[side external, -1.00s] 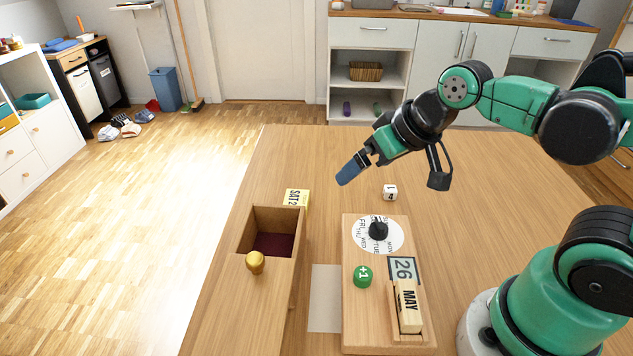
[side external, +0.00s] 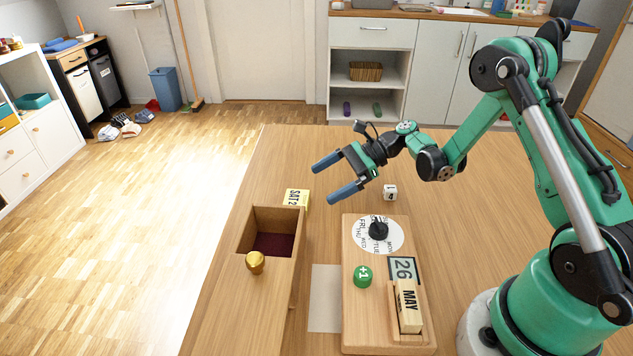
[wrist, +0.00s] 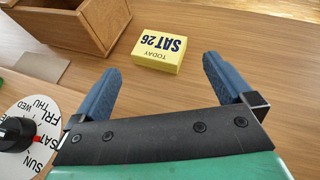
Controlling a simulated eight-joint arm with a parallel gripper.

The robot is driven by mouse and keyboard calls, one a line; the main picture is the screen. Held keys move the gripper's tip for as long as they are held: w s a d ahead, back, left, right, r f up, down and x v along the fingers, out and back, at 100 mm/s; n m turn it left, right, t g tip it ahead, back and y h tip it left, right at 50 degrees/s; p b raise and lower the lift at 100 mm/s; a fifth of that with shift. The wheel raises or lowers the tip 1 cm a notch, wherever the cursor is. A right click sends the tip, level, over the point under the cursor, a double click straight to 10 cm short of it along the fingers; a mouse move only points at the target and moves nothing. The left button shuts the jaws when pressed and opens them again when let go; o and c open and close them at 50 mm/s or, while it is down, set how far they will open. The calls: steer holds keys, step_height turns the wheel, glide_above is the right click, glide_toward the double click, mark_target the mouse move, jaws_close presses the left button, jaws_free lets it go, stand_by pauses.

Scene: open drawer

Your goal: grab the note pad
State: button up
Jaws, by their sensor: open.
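In the wrist view the note pad (wrist: 159,51) is whole and lies ahead of the fingers, near the middle. My gripper (side external: 328,180) is open and empty, with its two blue fingers spread above the table, to the right of and higher than the pad. In the wrist view my gripper (wrist: 160,72) has the pad roughly between its fingertip directions.
The open wooden drawer (side external: 285,217) with a gold knob (side external: 255,262) is beside the pad. A calendar board (side external: 350,330) with a day dial (side external: 362,240) and green button (side external: 363,276) lies to the right.

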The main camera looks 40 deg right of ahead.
mark_target(303, 198)
steer(key=shift+s+d+f+m+y, duration=0.15)
steer(key=shift+f+m+y, duration=0.2)
steer(key=shift+f, duration=0.2)
steer(key=shift+x, duration=2.75)
steer(key=c, duration=1.1)
steer(key=shift+r, duration=0.1)
